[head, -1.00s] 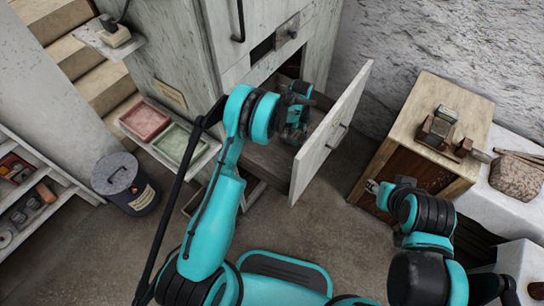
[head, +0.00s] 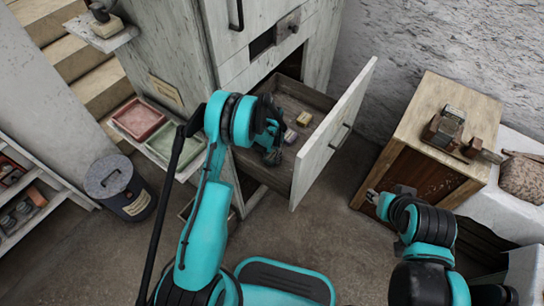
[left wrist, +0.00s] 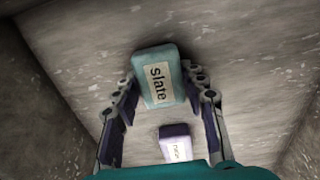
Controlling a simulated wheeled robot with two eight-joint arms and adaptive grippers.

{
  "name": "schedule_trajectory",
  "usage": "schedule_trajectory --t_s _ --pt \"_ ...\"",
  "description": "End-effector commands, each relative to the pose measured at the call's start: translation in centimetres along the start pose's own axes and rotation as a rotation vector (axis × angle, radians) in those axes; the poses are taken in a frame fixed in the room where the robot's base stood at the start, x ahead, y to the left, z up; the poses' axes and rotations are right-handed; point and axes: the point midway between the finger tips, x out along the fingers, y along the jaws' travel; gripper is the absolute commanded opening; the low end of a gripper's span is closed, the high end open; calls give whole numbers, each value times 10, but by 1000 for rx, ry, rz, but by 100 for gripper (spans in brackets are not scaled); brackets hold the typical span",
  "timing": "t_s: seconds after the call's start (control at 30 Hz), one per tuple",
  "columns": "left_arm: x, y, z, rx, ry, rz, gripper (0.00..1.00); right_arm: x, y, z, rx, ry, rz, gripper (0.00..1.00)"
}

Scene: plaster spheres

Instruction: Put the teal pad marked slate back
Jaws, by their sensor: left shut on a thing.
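The teal pad marked slate (left wrist: 158,78) is between the fingers of my left gripper (left wrist: 160,82) in the left wrist view, its label facing the camera. The left gripper is shut on it, over the drawer floor. In the head view my left gripper (head: 274,140) is inside the left part of the open drawer (head: 325,145), and the teal pad cannot be made out there. A purple pad (left wrist: 175,145) with a pale label lies on the drawer floor, also seen in the head view (head: 290,136). My right gripper (head: 375,197) is beside the wooden cabinet; its jaw opening is unclear.
A yellowish pad (head: 304,118) lies further back in the drawer. The drawer's tall front panel stands to the right of my left gripper. Red (head: 139,118) and green (head: 174,143) trays sit on a ledge at left. A lidded bin (head: 120,187) stands on the floor.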

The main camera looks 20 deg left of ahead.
Motion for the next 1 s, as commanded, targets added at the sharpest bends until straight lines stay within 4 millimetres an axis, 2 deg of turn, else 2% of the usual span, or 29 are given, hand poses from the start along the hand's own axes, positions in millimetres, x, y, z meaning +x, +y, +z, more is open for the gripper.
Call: schedule_trajectory --t_s 0.27,0.3,0.33,0.37,0.63,0.73,0.87,1.0 --pt "2 0 0 0 0 0 10 -1 0 -1 0 0 0 40" --pt "1 0 0 0 0 0 52 -1 0 -1 0 0 0 40" --pt "1 0 0 0 0 0 60 -1 0 -1 0 0 0 40" --pt "1 0 0 0 0 0 62 -1 0 -1 0 0 0 40" --pt "1 0 0 0 0 0 62 -1 0 -1 0 0 0 40" --pt "-5 0 0 0 0 0 62 -2 0 -2 0 0 0 40" --pt "-26 0 0 0 0 0 62 -10 0 -7 0 0 0 40" --pt "-59 0 0 0 0 0 62 -21 0 -15 0 0 0 40"
